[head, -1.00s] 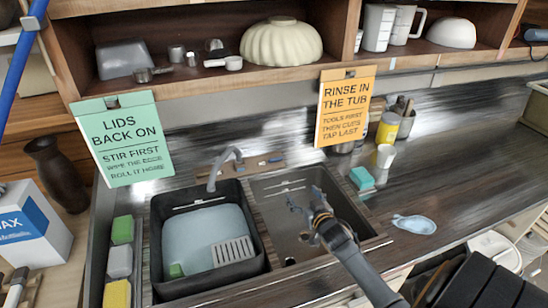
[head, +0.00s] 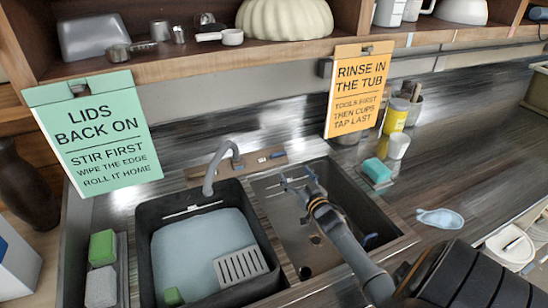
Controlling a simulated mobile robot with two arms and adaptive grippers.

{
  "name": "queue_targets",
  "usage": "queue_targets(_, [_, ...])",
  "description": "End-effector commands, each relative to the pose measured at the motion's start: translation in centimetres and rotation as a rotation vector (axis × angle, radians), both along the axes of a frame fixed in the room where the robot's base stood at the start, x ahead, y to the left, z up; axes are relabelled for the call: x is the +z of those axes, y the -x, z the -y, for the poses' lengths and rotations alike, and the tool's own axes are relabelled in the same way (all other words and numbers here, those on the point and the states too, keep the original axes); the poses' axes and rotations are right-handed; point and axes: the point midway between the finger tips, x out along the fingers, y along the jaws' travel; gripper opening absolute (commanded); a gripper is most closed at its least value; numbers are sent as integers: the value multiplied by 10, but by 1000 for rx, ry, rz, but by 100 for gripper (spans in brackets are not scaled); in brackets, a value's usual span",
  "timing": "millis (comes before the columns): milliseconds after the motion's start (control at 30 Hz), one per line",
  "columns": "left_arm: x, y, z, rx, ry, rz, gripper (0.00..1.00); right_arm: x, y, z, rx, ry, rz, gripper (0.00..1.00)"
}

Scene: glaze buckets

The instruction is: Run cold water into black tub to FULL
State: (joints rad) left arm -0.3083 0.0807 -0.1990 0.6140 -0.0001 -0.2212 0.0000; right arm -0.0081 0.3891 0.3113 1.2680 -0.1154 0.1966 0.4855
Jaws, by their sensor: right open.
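The black tub (head: 147,238) sits at the left of the sink. It holds pale blue-grey water, a grey slotted piece (head: 241,266) and a green block (head: 173,296). The water surface lies below the rim. The grey tap spout (head: 217,168) curves over the tub's back edge; I see no clear stream from it. Small blue and reddish marks (head: 276,155) show on the wooden strip behind the sink, probably the tap controls. My right gripper (head: 294,180) is open and empty above the back of the right basin (head: 297,235), just in front of that strip. My left gripper is out of view.
A green sign (head: 98,130) and an orange sign (head: 358,92) hang from the shelf above. A teal sponge (head: 376,171), white cup (head: 398,145) and blue spoon rest (head: 440,218) stand right of the sink. Green and grey sponges (head: 102,247) lie at left.

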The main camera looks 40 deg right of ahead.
Motion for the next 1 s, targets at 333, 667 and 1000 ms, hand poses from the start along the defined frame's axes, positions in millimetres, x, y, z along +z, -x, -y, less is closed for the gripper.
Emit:
queue_targets(333, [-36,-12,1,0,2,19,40,-8,-39,12,1,4,3,77])
queue_targets(667, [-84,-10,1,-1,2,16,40,-8,-98,31,0,3,3,77])
queue_targets(1000, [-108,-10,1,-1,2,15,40,-5,-129,41,0,1,0,77])
